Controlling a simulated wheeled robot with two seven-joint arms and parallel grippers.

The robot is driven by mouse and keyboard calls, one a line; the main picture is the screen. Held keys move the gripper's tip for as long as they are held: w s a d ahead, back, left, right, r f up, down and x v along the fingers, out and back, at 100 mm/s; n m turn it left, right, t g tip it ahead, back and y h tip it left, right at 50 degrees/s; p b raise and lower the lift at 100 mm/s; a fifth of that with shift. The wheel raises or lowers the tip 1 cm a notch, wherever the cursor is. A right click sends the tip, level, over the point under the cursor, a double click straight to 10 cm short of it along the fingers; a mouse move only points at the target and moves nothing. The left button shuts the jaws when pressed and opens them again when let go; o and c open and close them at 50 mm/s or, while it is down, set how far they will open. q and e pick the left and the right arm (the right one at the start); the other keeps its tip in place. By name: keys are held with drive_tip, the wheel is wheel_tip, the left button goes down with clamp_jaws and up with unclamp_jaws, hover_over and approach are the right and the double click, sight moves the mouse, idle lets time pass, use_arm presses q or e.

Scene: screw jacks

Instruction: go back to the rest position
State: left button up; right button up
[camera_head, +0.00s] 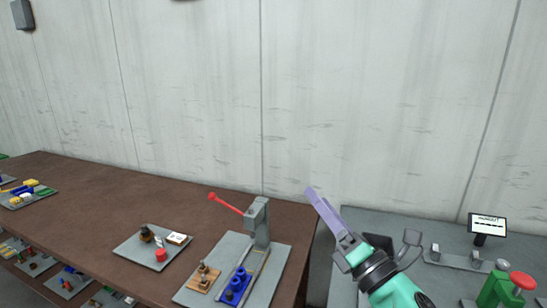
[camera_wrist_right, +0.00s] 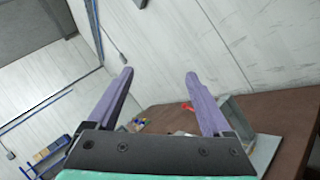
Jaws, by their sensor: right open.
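My right gripper (camera_head: 318,198) is raised in front of the pale wall, above the gap between the brown table and the grey bench. Its purple fingers point up and to the left in the head view. In the right wrist view the two fingers of the right gripper (camera_wrist_right: 160,74) stand apart with nothing between them. My left gripper is not in view.
Left of the gripper, a press with a red lever (camera_head: 226,204) stands on a grey plate (camera_head: 207,297) on the brown table (camera_head: 110,205). A small tray (camera_head: 128,250) lies beside it. The grey bench (camera_head: 375,222) at right holds a display (camera_head: 488,224) and a red-topped green device (camera_head: 522,281).

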drive_tip(key=d+f+m+g+h, duration=0.2)
drive_tip(key=d+f+m+h, duration=0.8)
drive_tip(key=f+m, duration=0.5)
drive_tip(key=s+d+f+m+g+h, duration=0.1)
drive_tip(key=s+d+f+m+g, duration=0.15)
drive_tip(key=f+m, duration=0.2)
drive_tip(key=s+d+f+m+g+h, duration=0.1)
drive_tip(key=s+f+m+g, duration=0.25)
drive_tip(key=f, duration=0.25)
drive_tip(key=s+f+m+g+y, duration=0.1)
drive_tip(key=s+f+m+g, duration=0.7)
drive_tip(key=s+f, duration=0.6)
drive_tip(key=s+f+g+b, duration=0.1)
drive_tip(key=s+f+b, duration=0.15)
drive_tip(key=f, duration=1.25)
drive_tip(key=s+f+b, duration=0.2)
drive_tip(key=f+b, duration=0.2)
drive_tip(key=f, duration=1)
drive_tip(key=s+d+f+g+b, duration=0.1)
drive_tip(key=s+d+f+b, duration=0.2)
drive_tip(key=s+f, duration=1.2)
drive_tip(key=shift+s+f+b, duration=0.15)
drive_tip(key=shift+f+b, duration=0.15)
drive_tip(key=shift+f, duration=0.35)
